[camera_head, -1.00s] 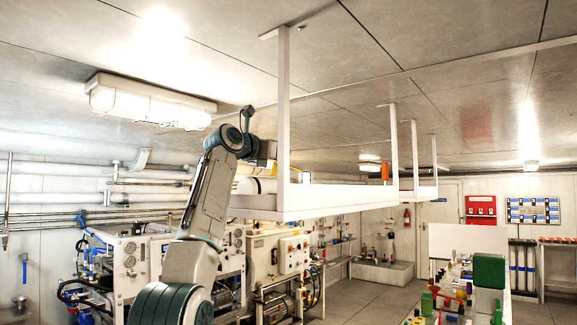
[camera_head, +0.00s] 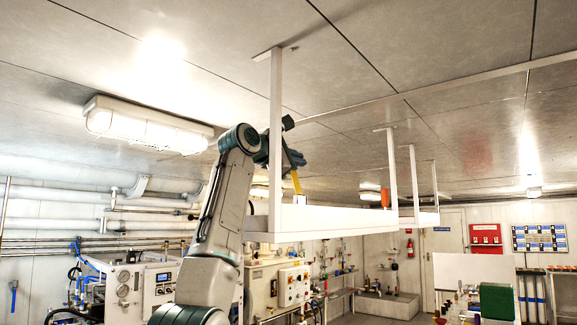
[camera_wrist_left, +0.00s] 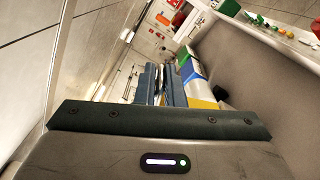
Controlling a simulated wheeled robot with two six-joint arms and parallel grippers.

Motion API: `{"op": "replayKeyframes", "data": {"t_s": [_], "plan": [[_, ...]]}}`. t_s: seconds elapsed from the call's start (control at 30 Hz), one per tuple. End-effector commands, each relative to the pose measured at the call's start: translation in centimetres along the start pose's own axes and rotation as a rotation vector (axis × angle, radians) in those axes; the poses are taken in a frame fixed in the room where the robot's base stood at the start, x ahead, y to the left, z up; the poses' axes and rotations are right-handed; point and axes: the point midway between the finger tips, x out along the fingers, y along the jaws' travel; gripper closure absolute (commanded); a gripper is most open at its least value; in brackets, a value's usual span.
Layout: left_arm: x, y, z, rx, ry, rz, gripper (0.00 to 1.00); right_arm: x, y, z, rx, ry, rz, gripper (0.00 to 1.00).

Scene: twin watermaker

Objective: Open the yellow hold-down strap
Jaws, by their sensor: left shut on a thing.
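The yellow hold-down strap (camera_head: 297,183) rises steeply from the white overhead shelf (camera_head: 335,219). Its upper end is at my left gripper (camera_head: 296,164). That gripper is shut on the strap, above the shelf and just right of the near white hanger post. In the left wrist view, the left gripper (camera_wrist_left: 160,75) shows its two blue fingers close together. A yellow piece (camera_wrist_left: 202,104) shows beside the fingers there, with white, green and blue patches. The strap's lower end and the grip itself are partly hidden. My right gripper is not in view.
The near hanger post (camera_head: 275,140) stands close beside the left gripper. A ceiling lamp (camera_head: 146,124) hangs left of the arm. An orange object (camera_head: 386,198) stands farther along the shelf. Machinery (camera_head: 135,283) stands below.

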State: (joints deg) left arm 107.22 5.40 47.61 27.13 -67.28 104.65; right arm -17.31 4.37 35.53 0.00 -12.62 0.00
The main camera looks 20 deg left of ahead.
Motion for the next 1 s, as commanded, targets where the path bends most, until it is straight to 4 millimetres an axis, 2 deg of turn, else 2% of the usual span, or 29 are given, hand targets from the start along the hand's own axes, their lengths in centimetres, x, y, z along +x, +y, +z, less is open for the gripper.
{"op": "replayKeyframes", "data": {"t_s": [0.1, 0.4, 1.0], "plan": [[0.2, -1.1, 0.8, 0.075, -0.004, -0.007, 1.00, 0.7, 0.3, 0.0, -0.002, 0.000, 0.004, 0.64], [0.2, -2.2, 1.7, 0.066, 0.000, -0.012, 1.00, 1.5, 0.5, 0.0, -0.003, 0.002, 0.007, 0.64], [0.3, -2.7, 2.0, 0.063, 0.003, -0.014, 1.00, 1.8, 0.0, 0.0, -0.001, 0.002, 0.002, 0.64]]}}
